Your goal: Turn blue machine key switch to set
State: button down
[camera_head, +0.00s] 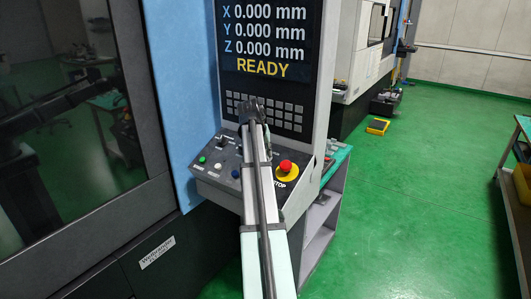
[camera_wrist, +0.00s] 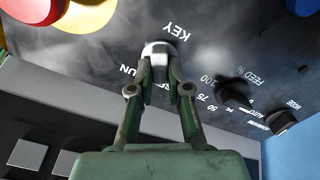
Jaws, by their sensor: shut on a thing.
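The silver key switch (camera_wrist: 160,48) sits on the dark control panel below the printed word KEY in the wrist view. My gripper (camera_wrist: 161,72) is shut on it, with one finger on each side. The label RUN is partly covered left of the fingers, and the SET label is mostly hidden behind them. I cannot tell which label the key points at. In the head view my gripper (camera_head: 253,112) is over the control panel (camera_head: 215,178) of the blue machine (camera_head: 184,95), and my arm hides the key switch.
A red stop button (camera_head: 285,167) on a yellow base is close to the right of my arm. Green, white and blue buttons are at the left of the panel. A feed knob (camera_wrist: 235,94) and a mode knob (camera_wrist: 280,122) are near the gripper. The screen reads READY.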

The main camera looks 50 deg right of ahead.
jog(key=c, duration=1.1)
grip_release()
jog(key=shift+r, duration=0.1)
jog(key=v, duration=1.1)
jog(key=shift+a+r, duration=0.3)
